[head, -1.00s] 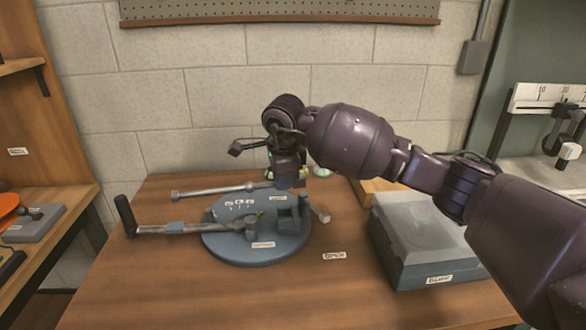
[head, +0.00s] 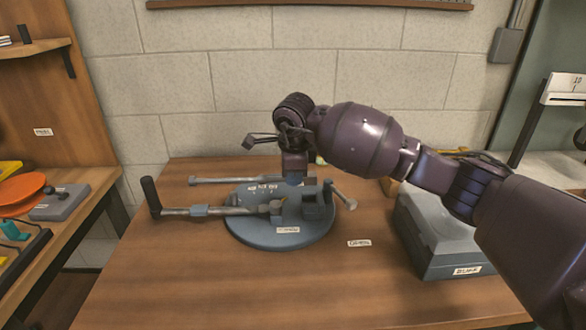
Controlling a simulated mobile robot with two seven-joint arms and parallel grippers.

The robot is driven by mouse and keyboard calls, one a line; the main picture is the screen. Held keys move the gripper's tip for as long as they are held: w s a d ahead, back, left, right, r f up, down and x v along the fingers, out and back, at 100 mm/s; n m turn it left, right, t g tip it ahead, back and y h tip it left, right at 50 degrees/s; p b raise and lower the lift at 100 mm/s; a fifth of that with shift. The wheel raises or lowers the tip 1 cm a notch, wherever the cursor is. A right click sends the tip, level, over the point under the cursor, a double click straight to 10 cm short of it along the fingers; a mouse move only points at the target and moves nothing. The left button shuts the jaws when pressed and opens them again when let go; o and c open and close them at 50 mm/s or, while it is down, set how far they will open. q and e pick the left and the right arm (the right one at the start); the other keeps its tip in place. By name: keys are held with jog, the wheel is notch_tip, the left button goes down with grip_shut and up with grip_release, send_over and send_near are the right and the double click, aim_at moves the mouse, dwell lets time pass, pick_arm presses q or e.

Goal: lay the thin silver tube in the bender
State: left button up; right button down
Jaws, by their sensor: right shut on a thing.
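The bender is a blue-grey round plate (head: 258,235) on the wooden bench, with blocks on top and a lever with a black handle (head: 150,195) reaching left. The thin silver tube (head: 228,181) runs level along the bender's far side, its left end sticking out past the plate. My right gripper (head: 294,179) is over the bender's far edge, pointing down and shut on the tube near its right part. The fingertips are small and partly hidden, and I cannot tell whether the tube touches the bender. My left gripper is out of view.
A grey lidded case (head: 440,232) stands on the bench at the right, beneath my right arm. A short silver rod (head: 343,196) sticks out at the bender's right. The bench front (head: 230,290) is clear. A side shelf with an orange disc (head: 22,190) is at the left.

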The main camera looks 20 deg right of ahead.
notch_tip(320, 180, down, 2)
jog(key=shift+f+b, duration=0.65)
jog(key=shift+f, duration=1.45)
jog(key=shift+f, duration=0.3)
jog(key=c, duration=1.1)
grip_release()
